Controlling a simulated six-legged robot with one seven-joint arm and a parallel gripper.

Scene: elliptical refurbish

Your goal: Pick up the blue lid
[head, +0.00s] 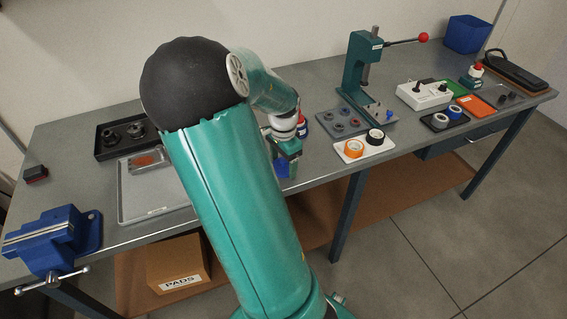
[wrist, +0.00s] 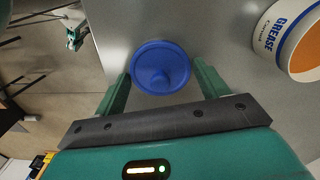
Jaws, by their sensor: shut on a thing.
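The blue lid (wrist: 162,56) is a round disc with a small raised knob at its centre. In the wrist view it sits between the two fingers of my gripper (wrist: 160,82), which are shut on it from both sides. In the head view my gripper (head: 287,158) is at the front edge of the bench, with a bit of the blue lid (head: 283,170) showing below it. My arm hides part of the bench there. I cannot tell how high the lid is above the bench top.
A white grease tub (wrist: 290,38) with orange inside is close on the right in the wrist view. In the head view a white tray with tape rolls (head: 365,150) and a green press (head: 358,70) stand to the right. A blue vise (head: 50,238) is front left.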

